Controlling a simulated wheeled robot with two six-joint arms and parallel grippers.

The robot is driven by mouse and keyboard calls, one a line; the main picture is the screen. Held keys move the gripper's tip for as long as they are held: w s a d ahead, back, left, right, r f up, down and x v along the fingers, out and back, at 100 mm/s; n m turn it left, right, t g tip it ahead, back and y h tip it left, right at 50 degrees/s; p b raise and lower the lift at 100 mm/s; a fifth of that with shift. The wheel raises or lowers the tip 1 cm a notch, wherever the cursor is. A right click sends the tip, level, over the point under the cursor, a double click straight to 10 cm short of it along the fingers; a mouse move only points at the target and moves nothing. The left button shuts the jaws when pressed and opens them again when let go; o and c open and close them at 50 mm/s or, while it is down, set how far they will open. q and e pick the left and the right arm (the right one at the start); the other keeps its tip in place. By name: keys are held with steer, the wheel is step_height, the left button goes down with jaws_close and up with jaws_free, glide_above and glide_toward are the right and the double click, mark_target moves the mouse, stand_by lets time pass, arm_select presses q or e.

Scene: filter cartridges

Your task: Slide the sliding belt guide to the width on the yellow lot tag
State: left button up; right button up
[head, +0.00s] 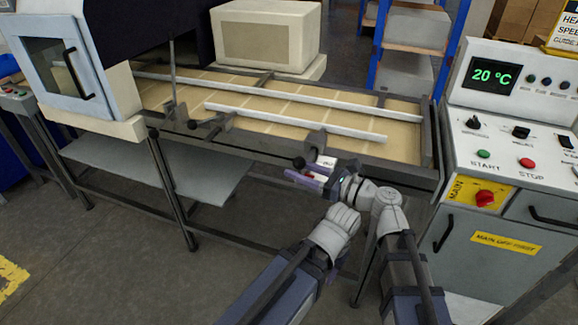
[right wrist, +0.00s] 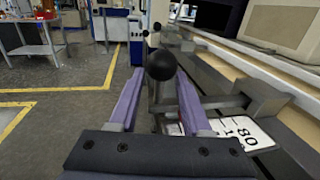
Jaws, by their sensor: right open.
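The sliding belt guide (head: 300,121) is a pale rail along the near side of the tan belt, carried on dark brackets with black ball knobs. The right-hand knob (head: 299,162) is near my right gripper (head: 304,177). In the right wrist view, that knob (right wrist: 161,65) stands between the two purple fingers of my right gripper (right wrist: 159,88), which are open with gaps beside it. A white scale plate (right wrist: 240,133) showing "80" lies right of the fingers, partly hidden. A yellow-edged card (head: 568,36) at the top right is cut off; no width is readable.
A second pale rail (head: 270,88) runs along the far side of the belt (head: 405,147). A control cabinet (head: 490,210) with buttons stands to the right. A machine with a windowed door (head: 52,72) stands at the left. A lower shelf (head: 160,167) lies under the conveyor.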

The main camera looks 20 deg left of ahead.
steer(key=x, duration=0.3)
steer(key=shift+a, duration=0.2)
steer(key=shift+c, duration=0.3)
jaws_close()
steer(key=shift+w, duration=0.1)
stand_by(0.9)
